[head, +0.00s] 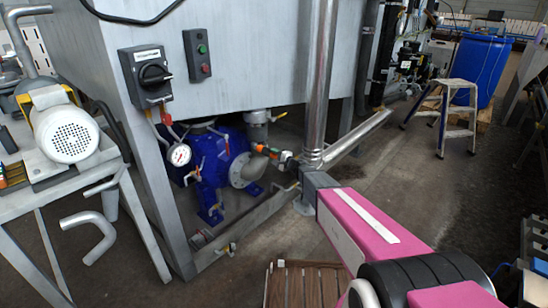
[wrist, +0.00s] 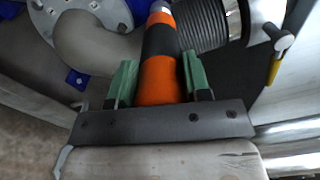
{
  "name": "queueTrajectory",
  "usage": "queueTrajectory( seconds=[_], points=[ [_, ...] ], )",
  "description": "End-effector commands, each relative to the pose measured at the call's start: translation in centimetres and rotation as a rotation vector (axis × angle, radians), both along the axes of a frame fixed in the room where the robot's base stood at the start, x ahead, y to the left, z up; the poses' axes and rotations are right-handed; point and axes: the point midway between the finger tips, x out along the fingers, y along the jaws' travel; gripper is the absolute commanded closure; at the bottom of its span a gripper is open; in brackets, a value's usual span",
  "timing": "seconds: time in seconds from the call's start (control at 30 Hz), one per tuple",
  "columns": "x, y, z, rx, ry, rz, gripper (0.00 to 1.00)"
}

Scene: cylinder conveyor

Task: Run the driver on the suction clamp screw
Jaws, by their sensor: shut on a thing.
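My gripper (wrist: 155,85) is shut on the driver's orange and black handle (wrist: 160,60), with a green finger pad on each side. The driver's front end runs toward the top edge of the wrist view, and its tip is not clearly seen. In the head view the driver (head: 260,148) is a small orange and dark shape beside the blue pump's pale flange. A black ribbed hose (wrist: 197,24) with a bright metal band (wrist: 236,20) lies just right of the driver in the wrist view. I cannot make out the clamp screw or whether the driver touches it.
The blue pump (head: 215,160) sits under a grey metal tank (head: 235,60). A pale bolted flange (wrist: 85,40) is close left of the driver. A yellow-handled valve (wrist: 276,62) is at right. A steel vertical pipe (head: 320,75) stands near my arm.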

Motion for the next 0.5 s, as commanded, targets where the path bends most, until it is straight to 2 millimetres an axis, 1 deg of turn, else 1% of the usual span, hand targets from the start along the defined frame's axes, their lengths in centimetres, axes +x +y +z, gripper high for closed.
queueTrajectory(
  seconds=[0.3,0.5],
  points=[
    [0.11,0.19,0.08,0.002,-0.001,0.000,0.89],
    [-0.13,-0.13,0.10,0.002,0.000,-0.001,0.89]
  ],
)
